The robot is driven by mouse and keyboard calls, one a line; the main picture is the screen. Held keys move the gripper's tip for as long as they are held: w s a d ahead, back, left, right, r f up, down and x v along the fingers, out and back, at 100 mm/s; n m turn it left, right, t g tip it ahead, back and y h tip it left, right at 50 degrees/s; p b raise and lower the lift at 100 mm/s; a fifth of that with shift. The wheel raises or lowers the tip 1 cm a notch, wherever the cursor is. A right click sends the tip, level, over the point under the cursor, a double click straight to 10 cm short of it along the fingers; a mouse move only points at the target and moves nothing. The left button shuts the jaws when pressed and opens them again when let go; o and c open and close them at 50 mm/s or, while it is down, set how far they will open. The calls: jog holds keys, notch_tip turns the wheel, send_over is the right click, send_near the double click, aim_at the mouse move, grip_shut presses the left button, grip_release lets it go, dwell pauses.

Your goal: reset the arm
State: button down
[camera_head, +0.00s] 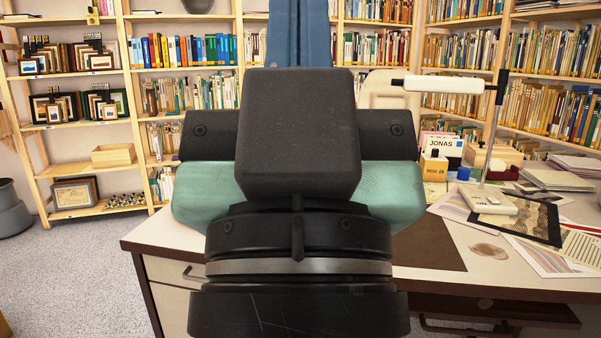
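My gripper (300,135) fills the middle of the view, seen from behind at the end of my black arm. It is raised in front of the desk. A dark grey block covers its centre, and black parts with bolts show on either side. Teal surfaces with faint grain-like lines (207,190) show left and right below those parts. I cannot tell whether the teal is part of the gripper or something held. The fingertips are hidden, so their opening cannot be seen.
The desk (450,255) spans the centre and right, carrying a white lamp (490,200), papers (540,250), a JONAS sign (441,143) and a date block (434,168). Bookshelves (190,75) line the back; framed prints (75,107) stand at left. Floor at left (80,270) is clear.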

notch_tip(320, 180, up, 36)
jog(key=p, duration=3.3)
jog(key=shift+w+p, duration=0.2)
jog(key=shift+p, duration=0.1)
